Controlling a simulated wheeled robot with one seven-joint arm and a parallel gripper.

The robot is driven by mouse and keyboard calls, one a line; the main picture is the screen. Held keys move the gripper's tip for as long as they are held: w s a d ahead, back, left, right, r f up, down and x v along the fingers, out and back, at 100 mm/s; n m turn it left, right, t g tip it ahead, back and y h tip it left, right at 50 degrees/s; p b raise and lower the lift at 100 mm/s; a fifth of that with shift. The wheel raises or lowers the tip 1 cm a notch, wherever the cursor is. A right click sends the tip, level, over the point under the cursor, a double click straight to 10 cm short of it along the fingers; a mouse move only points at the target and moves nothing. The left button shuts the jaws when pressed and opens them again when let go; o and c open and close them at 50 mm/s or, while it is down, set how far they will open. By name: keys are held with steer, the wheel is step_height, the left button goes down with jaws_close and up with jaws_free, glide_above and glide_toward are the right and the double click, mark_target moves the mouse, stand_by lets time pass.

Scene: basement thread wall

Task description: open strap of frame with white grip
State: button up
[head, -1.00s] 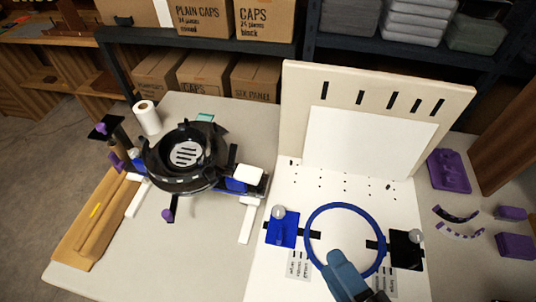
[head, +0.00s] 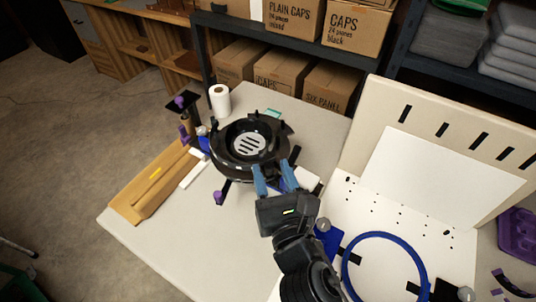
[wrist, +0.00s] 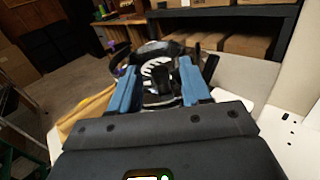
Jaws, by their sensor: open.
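A black round frame (head: 230,160) with a slotted pale disc in its middle stands on the table at centre left. A white grip (head: 312,181) shows at its right side, partly hidden behind my gripper. My gripper (head: 274,174) has two blue fingers, spread apart and empty, in front of the frame's right part. In the wrist view the fingers (wrist: 157,82) stand either side of the frame (wrist: 150,50), which is still beyond them. I cannot make out the strap; the gripper hides part of that side.
A blue ring (head: 346,262) lies on a white board to the right, below an upright slotted panel (head: 381,110). A wooden tray (head: 150,186) and a paper roll (head: 220,100) are left of and behind the frame. The front left tabletop is clear.

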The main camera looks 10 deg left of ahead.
steer(key=shift+x, duration=2.25)
jaws_close()
